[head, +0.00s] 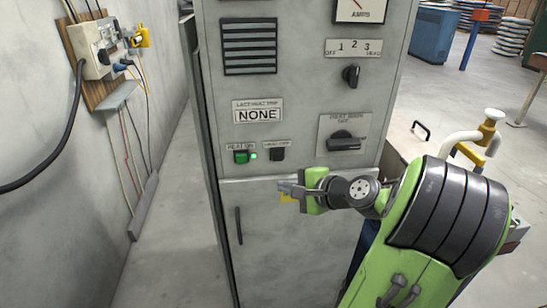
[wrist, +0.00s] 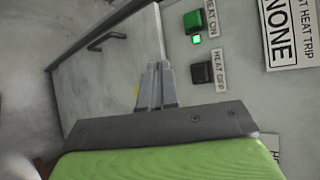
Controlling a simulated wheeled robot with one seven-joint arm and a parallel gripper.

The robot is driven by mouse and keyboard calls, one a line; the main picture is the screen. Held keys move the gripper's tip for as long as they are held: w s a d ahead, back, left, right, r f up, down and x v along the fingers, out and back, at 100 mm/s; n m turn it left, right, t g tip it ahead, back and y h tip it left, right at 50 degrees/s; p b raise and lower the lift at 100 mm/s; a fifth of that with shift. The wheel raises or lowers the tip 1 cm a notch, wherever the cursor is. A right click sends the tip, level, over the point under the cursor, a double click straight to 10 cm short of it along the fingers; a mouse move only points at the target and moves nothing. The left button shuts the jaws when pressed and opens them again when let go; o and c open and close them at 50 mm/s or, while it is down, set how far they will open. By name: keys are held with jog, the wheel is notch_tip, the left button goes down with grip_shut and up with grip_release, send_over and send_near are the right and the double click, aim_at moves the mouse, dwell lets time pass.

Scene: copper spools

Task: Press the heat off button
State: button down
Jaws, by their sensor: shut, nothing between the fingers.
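The heat off button (head: 278,154) is a black square push button on the grey cabinet front, under a small label. It also shows in the wrist view (wrist: 202,72), with the label HEAT OFF (wrist: 217,71) beside it. The green heat on button (head: 241,156) is to its left in the head view, with a small lit green lamp (head: 254,155) between them. My gripper (head: 284,187) is shut and empty, below the heat off button and apart from it in the picture. Its closed fingertips (wrist: 157,70) show in the wrist view, to the left of the button.
The cabinet's lower door has a dark bar handle (head: 239,225). A rotary switch (head: 345,141) and a smaller knob (head: 352,75) are on the panel to the right. A NONE sign (head: 257,111) is above the buttons. Open floor (head: 170,200) lies left of the cabinet.

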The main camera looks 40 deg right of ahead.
aim_at(282, 161)
jog(key=w+d+p, duration=0.1)
jog(key=w+d, duration=0.4)
jog(key=w, duration=0.2)
jog(key=shift+p, duration=0.3)
jog(key=shift+w, duration=0.15)
dwell(1.6)
jog(key=shift+w+d+p, duration=0.2)
jog(key=shift+w+p, duration=0.05)
jog(key=shift+p, duration=0.15)
jog(key=shift+w+d+p, duration=0.25)
jog(key=shift+w+p, duration=0.1)
dwell(0.7)
jog(key=shift+s, duration=0.15)
jog(key=shift+s+a, duration=0.5)
jog(key=shift+s, duration=0.05)
